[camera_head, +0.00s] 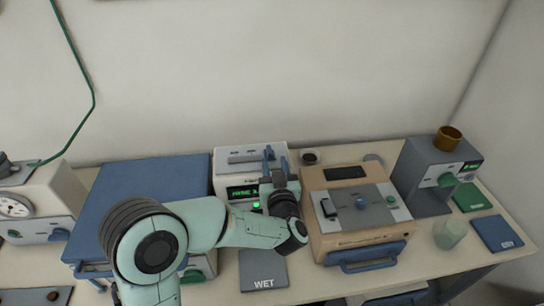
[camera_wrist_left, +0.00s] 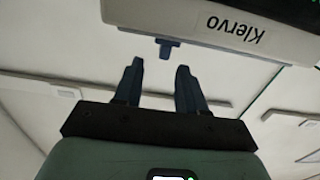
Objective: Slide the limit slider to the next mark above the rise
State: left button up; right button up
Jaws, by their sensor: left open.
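A white instrument with a green lit display (camera_head: 243,192) stands against the wall in the head view; the display seems to begin with "RISE", but its value is partly hidden by my arm. A grey slider strip (camera_head: 248,157) runs along its top; its marks are too small to read. My left gripper (camera_head: 275,158) is at the strip's right end, fingers apart. In the left wrist view the open fingers (camera_wrist_left: 160,66) point at a small dark blue slider tab (camera_wrist_left: 168,48) on the "Klervo" housing (camera_wrist_left: 225,22). The tab is just beyond the fingertips, with a gap, nothing gripped. My right gripper is not in view.
A tan furnace unit (camera_head: 318,190) with a grey control panel stands close on the right. A large blue-topped box (camera_head: 150,180) is on the left. A "WET" mat (camera_head: 263,270) lies in front. A grey device (camera_head: 415,165) stands farther right.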

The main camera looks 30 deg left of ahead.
pick_arm(q)
jog(key=v, duration=0.6)
jog(key=shift+d+b, duration=0.15)
jog(key=shift+b, duration=0.3)
jog(key=shift+s, duration=0.1)
